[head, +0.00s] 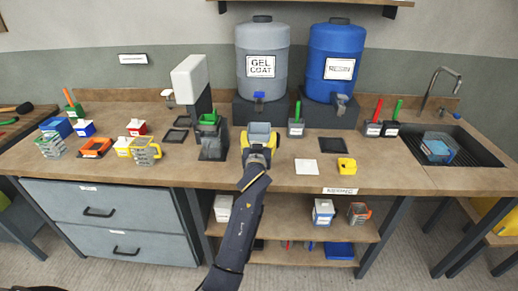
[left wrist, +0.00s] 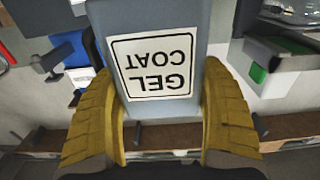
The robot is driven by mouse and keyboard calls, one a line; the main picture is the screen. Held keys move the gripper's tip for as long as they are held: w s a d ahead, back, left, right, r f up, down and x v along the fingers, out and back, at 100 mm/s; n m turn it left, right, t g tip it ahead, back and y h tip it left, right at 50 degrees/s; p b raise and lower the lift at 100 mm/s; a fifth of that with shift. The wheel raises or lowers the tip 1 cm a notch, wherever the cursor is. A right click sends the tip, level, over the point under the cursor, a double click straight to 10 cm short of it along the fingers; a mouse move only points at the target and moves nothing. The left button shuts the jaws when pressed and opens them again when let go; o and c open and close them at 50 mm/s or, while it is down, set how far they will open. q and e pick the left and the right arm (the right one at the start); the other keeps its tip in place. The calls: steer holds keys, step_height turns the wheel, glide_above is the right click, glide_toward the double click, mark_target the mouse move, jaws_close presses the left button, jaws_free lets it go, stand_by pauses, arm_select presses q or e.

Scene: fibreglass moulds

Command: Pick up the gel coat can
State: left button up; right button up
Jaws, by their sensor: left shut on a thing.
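The gel coat can (head: 259,129) is a small blue-grey container in the middle of the bench in the head view, in front of the large grey drum. In the left wrist view the can (left wrist: 192,24) fills the centre, its white GEL COAT label upside down. My left gripper (head: 260,148) reaches it from the front, and its yellow fingers (left wrist: 160,120) are shut on both sides of it. I cannot tell whether the can's base touches the bench. My right gripper is not in view.
A grey GEL COAT drum (head: 262,45) and a blue RESIN drum (head: 336,50) stand behind on dark stands. A green-topped container (head: 211,120) is left of the can. A sink (head: 458,147) is far right.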

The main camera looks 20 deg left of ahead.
arm_select(q)
step_height(320, 180, up, 15)
steer(key=a, duration=0.2)
steer(key=w+a+r, duration=0.1)
steer(key=a, duration=0.5)
steer(key=w+a+r, duration=0.1)
steer(key=a, duration=0.6)
steer(key=shift+w+r, duration=0.4)
steer(key=shift+r+n, duration=0.25)
steer(key=shift+n, duration=0.75)
steer(key=shift+f+n, duration=0.55)
steer(key=shift+n, duration=0.35)
steer(key=shift+a+f+n, duration=0.1)
steer(key=shift+f+n, duration=0.9)
steer(key=shift+f, duration=0.55)
steer(key=shift+a+n, duration=0.15)
steer(key=shift+n, duration=0.95)
